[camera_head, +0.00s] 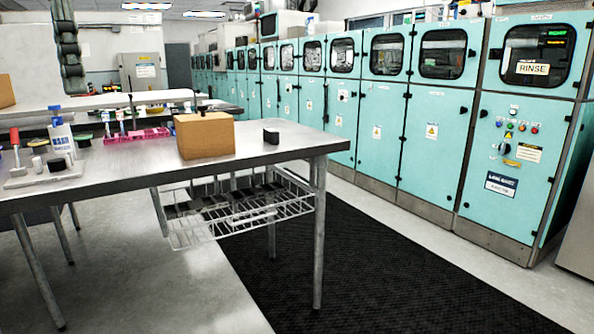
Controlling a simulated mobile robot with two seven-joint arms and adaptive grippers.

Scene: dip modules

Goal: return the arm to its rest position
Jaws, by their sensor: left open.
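My right gripper is not in view.
A steel table (120,170) holds a cardboard box (206,135), a small black block (271,137), a pink rack (137,136), a white wash bottle (61,139) and small tools. A wire shelf (240,218) hangs below. Teal cabinets (437,140) line the right. The dark mat (370,270) is clear.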

